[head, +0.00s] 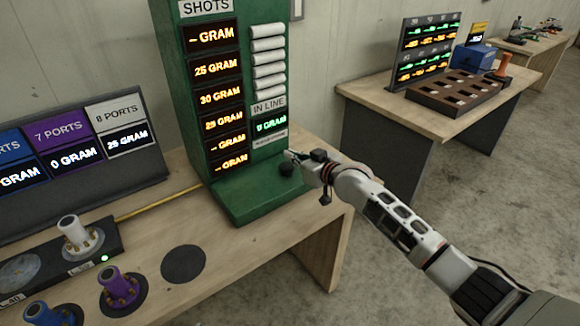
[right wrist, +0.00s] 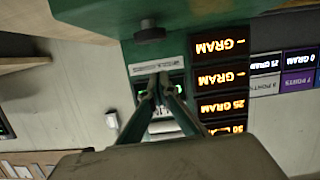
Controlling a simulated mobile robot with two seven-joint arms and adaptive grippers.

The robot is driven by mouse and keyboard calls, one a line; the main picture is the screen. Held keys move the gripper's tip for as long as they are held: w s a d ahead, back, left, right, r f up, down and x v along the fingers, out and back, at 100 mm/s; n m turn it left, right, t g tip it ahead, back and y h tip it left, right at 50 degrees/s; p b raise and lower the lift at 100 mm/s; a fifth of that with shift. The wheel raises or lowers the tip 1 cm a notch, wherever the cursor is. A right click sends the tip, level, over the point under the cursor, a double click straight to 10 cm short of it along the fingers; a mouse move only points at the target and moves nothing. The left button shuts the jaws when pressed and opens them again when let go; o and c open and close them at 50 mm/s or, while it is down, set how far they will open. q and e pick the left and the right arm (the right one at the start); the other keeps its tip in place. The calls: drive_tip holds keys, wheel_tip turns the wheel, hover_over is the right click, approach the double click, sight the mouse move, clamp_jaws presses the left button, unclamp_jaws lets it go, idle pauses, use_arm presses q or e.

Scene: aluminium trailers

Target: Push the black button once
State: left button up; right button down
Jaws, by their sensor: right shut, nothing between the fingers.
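The black button (head: 287,169) is a small round knob on the base of the green shots machine (head: 255,195), at its right side. My right gripper (head: 296,157) is shut and empty, with its tips close to the button in the head view. Whether they touch it is unclear there. In the right wrist view, which is upside down, the button (right wrist: 150,33) stands out from the green base, and the shut fingertips (right wrist: 158,82) appear apart from it, over the in-line display. My left gripper is not in view.
The machine's orange displays (head: 218,97) and white cylinders (head: 268,55) rise behind the button. A purple port (head: 119,288) and a white port (head: 74,232) stand on the wooden table at left. A second table (head: 400,100) is at back right. Bare floor lies at right.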

sight(289, 169)
drive_tip(key=f, duration=0.2)
drive_tip(key=w+f, duration=0.1)
drive_tip(key=shift+w+a+b, duration=0.1)
drive_tip(key=shift+a+b, duration=0.2)
drive_tip(key=shift+a, duration=0.05)
drive_tip(key=shift+f, duration=0.7)
drive_tip(key=shift+d+f+b, duration=0.1)
drive_tip(key=shift+f+b, duration=0.8)
drive_tip(key=shift+f, duration=0.1)
drive_tip(key=shift+r, duration=0.1)
